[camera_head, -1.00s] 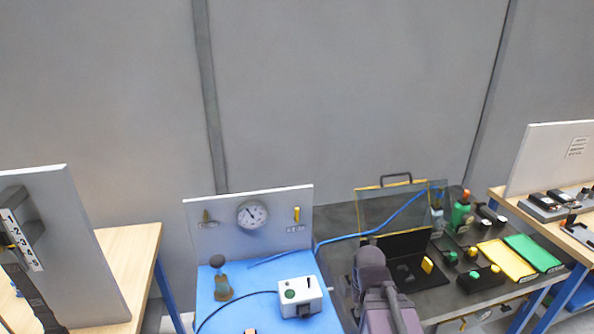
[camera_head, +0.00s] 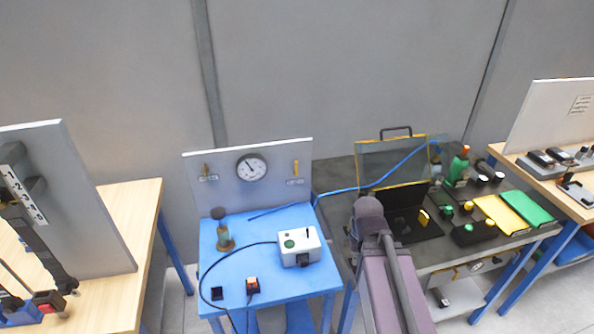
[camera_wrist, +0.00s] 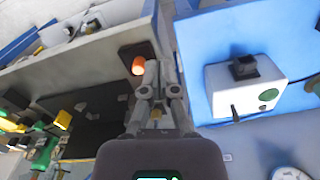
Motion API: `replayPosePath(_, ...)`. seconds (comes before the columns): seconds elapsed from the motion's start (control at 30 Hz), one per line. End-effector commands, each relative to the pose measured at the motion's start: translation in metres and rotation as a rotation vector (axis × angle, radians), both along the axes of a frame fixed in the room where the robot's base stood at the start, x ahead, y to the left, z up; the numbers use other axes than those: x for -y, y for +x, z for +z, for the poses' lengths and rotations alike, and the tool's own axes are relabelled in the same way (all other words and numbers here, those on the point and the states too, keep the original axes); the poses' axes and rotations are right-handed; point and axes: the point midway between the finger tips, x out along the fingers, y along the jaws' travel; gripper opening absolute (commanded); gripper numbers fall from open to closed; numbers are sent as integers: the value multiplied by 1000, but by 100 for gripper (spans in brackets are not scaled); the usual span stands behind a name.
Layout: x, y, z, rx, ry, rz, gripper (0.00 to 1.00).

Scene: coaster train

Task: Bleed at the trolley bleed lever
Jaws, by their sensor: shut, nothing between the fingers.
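The blue trolley (camera_head: 232,262) stands in the middle of the head view, with a grey upright panel carrying a round gauge (camera_head: 251,168). A yellow lever (camera_head: 296,168) stands upright on the panel's right side, and a small brass-coloured fitting (camera_head: 206,171) is on its left. Both have labels too small to read. My gripper (camera_wrist: 158,68) is shut and empty in the wrist view, between the dark bench and the blue trolley. An orange-red knob on a dark plate (camera_wrist: 138,65) appears beside its fingertips; contact cannot be told. My arm hides the gripper in the head view.
A white box with a green button (camera_head: 298,246), a brass-based bottle-like piece (camera_head: 224,238) and an orange switch (camera_head: 253,285) are on the trolley. The dark bench (camera_head: 345,172) with a clear screen is at right. A wooden table (camera_head: 146,205) is at left.

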Motion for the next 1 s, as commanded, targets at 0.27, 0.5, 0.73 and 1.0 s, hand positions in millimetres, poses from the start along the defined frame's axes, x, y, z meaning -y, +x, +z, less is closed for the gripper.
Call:
replayPosePath(0.27,0,0,0,0,0,0,0)
replayPosePath(0.5,-2,2,-1,7,9,-8,45)
replayPosePath(0.73,-23,22,-11,81,118,-112,53)
replayPosePath(1.0,-78,74,-15,219,457,-439,53)
